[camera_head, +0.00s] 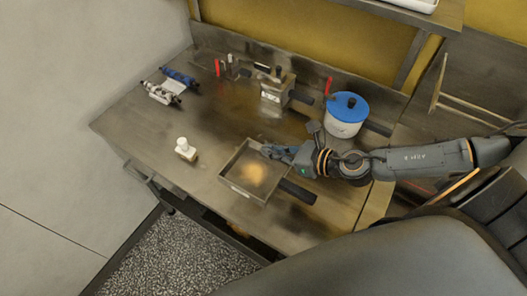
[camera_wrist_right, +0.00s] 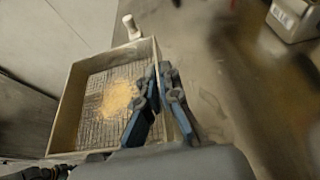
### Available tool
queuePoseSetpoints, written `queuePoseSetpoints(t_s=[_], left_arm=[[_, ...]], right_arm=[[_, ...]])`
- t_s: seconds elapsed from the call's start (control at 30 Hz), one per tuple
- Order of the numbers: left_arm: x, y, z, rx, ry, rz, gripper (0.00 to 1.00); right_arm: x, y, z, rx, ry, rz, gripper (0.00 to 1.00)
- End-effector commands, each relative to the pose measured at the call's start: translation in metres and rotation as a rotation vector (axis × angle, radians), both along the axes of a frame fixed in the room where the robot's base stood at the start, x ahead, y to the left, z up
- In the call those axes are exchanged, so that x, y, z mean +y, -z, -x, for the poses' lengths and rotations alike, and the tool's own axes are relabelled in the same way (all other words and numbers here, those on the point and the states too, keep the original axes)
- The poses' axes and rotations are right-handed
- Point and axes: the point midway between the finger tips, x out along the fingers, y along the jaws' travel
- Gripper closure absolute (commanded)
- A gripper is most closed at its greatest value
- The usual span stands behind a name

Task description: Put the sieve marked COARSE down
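A square, shallow metal sieve (camera_head: 228,163) with a mesh floor and a patch of yellow-tan powder is near the front middle of the table. Its wall carries a small pale label, too small to read, so I cannot confirm COARSE. My right gripper (camera_head: 270,151) is at its far right wall. In the right wrist view, the blue-grey fingers (camera_wrist_right: 161,100) close on the wall of the sieve (camera_wrist_right: 68,105), one inside and one outside. I cannot tell whether the sieve's underside touches the table. My left gripper is not in view.
A smaller labelled metal box (camera_head: 273,94) stands at the back of the table (camera_head: 215,125). A white pot with a blue lid (camera_head: 345,107) is at back right. A small white bottle (camera_head: 185,149) stands left of the sieve.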

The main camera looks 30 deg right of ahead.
Motion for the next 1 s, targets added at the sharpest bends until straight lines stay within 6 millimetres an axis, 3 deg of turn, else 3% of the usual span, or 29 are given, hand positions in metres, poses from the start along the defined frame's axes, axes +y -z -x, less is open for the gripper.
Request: queuePoseSetpoints(t_s=[0.03, 0.1, 0.3, 0.47, 0.67, 1.0], left_arm=[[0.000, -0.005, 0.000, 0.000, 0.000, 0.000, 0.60], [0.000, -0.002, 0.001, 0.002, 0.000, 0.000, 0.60], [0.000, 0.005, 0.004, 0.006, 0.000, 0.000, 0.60], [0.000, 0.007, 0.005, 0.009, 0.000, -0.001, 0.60], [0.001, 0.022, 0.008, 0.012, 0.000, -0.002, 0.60], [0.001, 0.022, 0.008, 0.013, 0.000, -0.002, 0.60]], right_arm=[[0.000, 0.004, -0.012, -0.002, 0.002, -0.005, 1.00], [-0.001, 0.022, -0.022, 0.000, 0.002, -0.004, 1.00], [-0.004, 0.051, -0.045, -0.001, 0.001, -0.001, 1.00], [-0.005, 0.060, -0.052, 0.000, 0.002, -0.002, 1.00], [-0.005, 0.091, -0.054, 0.003, 0.003, -0.003, 1.00], [-0.006, 0.093, -0.055, 0.000, 0.000, -0.001, 1.00]])
